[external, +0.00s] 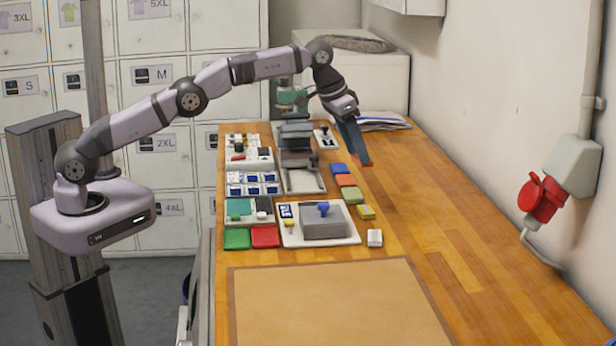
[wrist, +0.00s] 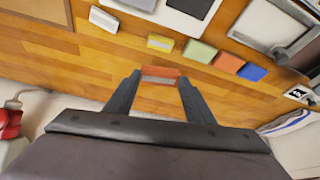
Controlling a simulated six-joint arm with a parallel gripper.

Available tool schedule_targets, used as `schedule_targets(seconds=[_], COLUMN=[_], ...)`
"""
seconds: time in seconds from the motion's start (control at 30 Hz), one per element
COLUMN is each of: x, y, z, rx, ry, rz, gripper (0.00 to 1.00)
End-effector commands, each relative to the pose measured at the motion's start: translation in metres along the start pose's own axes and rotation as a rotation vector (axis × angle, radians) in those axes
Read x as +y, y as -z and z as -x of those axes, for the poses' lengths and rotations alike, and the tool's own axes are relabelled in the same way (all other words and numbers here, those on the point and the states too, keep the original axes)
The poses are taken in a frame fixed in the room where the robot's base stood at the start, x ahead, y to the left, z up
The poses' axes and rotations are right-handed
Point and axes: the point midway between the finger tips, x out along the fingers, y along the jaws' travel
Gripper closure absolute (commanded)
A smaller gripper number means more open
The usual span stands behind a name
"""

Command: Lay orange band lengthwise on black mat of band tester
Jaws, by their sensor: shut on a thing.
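My gripper (external: 362,163) is shut on an orange-red band (wrist: 160,71) with a grey strip along its side. The band lies crosswise between the two fingertips in the wrist view, held above the wooden bench right of the row of coloured blocks. A grey upright device (external: 297,158) with dark upper parts stands at the middle back and may be the band tester; its grey frame (wrist: 270,28) also shows at the upper right of the wrist view. I cannot make out its black mat clearly. The held band is apart from it.
Blue (external: 339,169), orange (external: 346,181), green (external: 357,195), yellow (external: 366,212) and white (external: 375,238) pieces line the bench. A white tray (external: 290,238) with a grey box stands beside them. The right side of the bench (external: 450,240) is clear.

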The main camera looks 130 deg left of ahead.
Motion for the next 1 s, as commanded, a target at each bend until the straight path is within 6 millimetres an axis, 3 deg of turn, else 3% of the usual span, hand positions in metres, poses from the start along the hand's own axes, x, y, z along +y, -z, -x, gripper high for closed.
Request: schedule_targets(seconds=[0.37, 0.67, 1.0], x=[-0.030, -0.043, -0.062], y=[-0.001, -0.005, -0.024], z=[0.024, 0.035, 0.049], rx=[0.005, 0.004, 0.004], ry=[0.018, 0.027, 0.041], rz=[0.044, 0.065, 0.100], gripper=[0.72, 0.72, 0.72])
